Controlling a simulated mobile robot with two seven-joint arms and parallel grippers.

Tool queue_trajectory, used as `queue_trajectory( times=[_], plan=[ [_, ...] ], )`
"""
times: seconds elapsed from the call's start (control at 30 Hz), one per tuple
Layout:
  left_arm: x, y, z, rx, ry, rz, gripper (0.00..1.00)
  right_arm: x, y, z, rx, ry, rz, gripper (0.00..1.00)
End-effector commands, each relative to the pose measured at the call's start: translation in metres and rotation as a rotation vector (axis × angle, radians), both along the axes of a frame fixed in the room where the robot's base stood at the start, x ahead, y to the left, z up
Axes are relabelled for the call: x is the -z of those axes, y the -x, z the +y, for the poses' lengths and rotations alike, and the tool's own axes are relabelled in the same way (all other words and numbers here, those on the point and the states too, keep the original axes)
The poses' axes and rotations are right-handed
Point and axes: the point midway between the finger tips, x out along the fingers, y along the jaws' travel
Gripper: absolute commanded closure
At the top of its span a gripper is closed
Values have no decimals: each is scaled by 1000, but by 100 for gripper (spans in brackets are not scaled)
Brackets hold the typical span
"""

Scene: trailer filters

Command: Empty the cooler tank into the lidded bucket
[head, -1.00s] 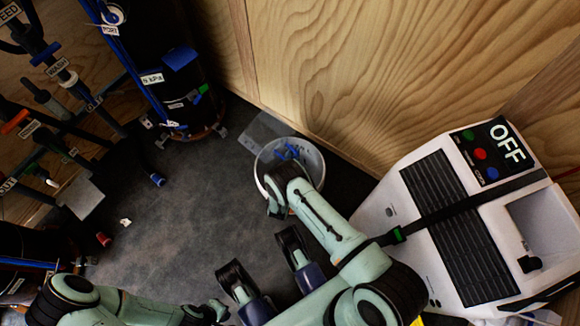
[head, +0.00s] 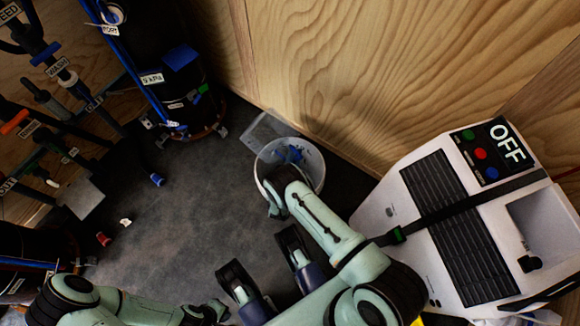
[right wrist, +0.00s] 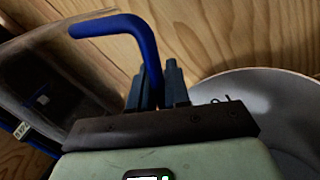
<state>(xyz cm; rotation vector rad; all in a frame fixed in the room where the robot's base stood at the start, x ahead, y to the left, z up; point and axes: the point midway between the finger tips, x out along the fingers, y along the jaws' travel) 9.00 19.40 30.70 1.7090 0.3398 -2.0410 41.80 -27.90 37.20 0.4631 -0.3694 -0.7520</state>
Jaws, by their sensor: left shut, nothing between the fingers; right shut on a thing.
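A white round bucket (head: 314,172) stands on the floor near the wooden wall. My right gripper (head: 279,200) is over its near left part, and the forearm hides some of the rim. In the right wrist view, my right gripper (right wrist: 158,88) is shut on a bent blue rod (right wrist: 128,24). Part of the bucket (right wrist: 262,88) shows to the right there. A clear panel (head: 262,128) is behind the bucket; I cannot tell whether the rod joins it. The white cooler (head: 405,205), marked OFF, stands at the right. My left gripper (head: 212,312) is shut and empty at the bottom.
A black strap (head: 470,203) crosses the cooler. A dark cylinder with blue fittings (head: 180,85) stands at the back left. Labelled hoses and valves (head: 60,75) line the left wall. A small red piece (head: 103,239) lies on the floor. The middle floor is clear.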

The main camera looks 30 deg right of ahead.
Motion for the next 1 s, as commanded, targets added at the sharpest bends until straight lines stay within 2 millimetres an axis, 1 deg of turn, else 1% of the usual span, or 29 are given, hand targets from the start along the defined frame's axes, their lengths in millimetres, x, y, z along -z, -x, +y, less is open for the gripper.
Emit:
queue_trajectory(
  times=[1.0],
  plan=[
    [0, 0, 0, 0, 0, 0, 100, 4, 6, -2, 0, -57, -127, 100]
  ],
)
